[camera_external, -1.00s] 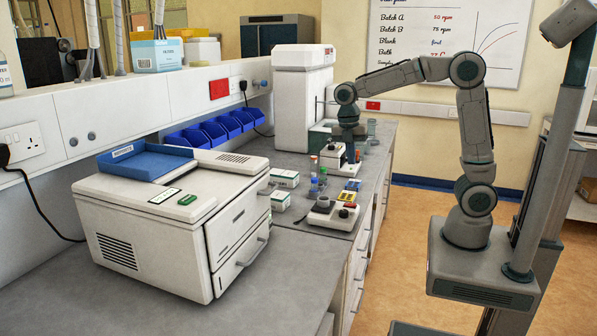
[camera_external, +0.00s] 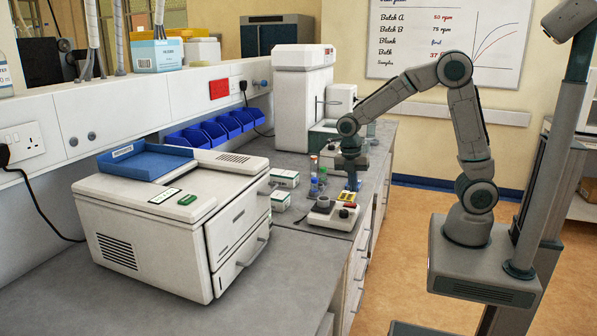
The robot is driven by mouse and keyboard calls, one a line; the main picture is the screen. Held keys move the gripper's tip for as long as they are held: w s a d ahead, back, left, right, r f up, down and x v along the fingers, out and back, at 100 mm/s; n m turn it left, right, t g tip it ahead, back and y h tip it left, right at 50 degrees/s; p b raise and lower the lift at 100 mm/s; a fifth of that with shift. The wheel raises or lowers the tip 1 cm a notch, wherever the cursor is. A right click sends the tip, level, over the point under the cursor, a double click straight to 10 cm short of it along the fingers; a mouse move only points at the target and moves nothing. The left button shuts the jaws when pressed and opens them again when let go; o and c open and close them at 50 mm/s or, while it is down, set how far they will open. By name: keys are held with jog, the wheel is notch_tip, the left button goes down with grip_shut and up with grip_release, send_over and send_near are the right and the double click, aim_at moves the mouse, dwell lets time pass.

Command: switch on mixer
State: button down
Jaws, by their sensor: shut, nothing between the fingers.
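A small white device with a dark round cup on top, which looks like the mixer (camera_external: 328,217), stands near the front edge of the bench. Small dark controls show on its right end; their setting is too small to read. My gripper (camera_external: 352,185) points down just behind the mixer, over a small red and yellow item (camera_external: 347,197). The gripper is shut and holds nothing. I cannot tell whether its tip touches anything. The arm partly hides a white device (camera_external: 330,162) behind it.
Bottles (camera_external: 314,180) and small white boxes (camera_external: 284,178) stand left of the gripper. A large white machine (camera_external: 170,215) fills the near bench. A tall white unit (camera_external: 297,100) stands behind. The floor right of the bench is clear.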

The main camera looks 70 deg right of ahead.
aim_at(358, 207)
jog(key=f, duration=0.4)
jog(key=shift+s+f+p, duration=0.25)
jog(key=shift+p, duration=0.15)
